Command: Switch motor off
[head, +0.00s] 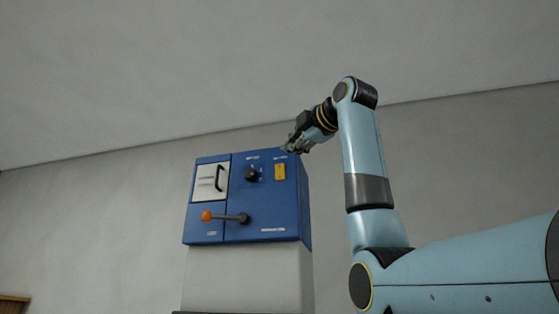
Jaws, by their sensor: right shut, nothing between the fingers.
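A blue control box (265,205) stands in the middle of the head view. On its front, a black rotary knob (251,174) sits at the upper middle, beside a small yellow plate (280,171). A lever with an orange ball end (207,216) points left from its pivot at the lower front. A white panel with a black handle (211,182) is at the upper left. The labels are too small to read. My right gripper (290,149) is shut and empty, at the box's upper right corner; I cannot tell whether it touches. My left gripper is not in view.
The box rests on a pale pedestal (248,278). A plain grey wall (90,230) stands behind it. A wooden piece (14,305) shows at the lower left edge. The room left of the box looks free.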

